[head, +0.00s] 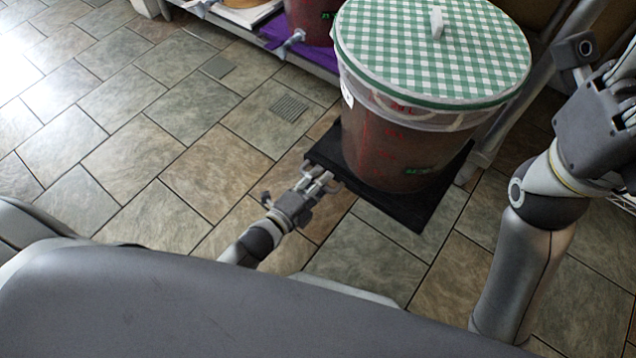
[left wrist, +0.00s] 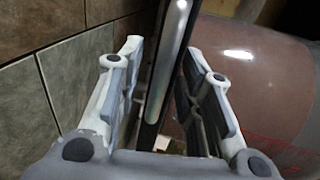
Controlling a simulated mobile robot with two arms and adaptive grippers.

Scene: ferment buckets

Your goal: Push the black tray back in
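The black tray (head: 415,212) sticks out low over the tiled floor. A large red-brown bucket (head: 385,150) stands on it, topped by a green-and-white checked cover (head: 400,45). My left gripper (head: 322,178) is at the tray's left corner, by its near edge. In the left wrist view, its fingers (left wrist: 160,95) are apart, with a dark edge with a shiny strip (left wrist: 168,70) between them. I cannot tell whether they touch it. The bucket side (left wrist: 245,75) fills the right of that view. My right gripper (head: 622,85) is raised at the right edge, partly cut off.
A low shelf (head: 315,65) with a purple cloth (head: 285,38) and another bucket (head: 312,18) is at the back. A floor drain (head: 289,107) lies left of the tray. The tiled floor to the left is clear. A pale metal post (head: 500,120) stands right of the bucket.

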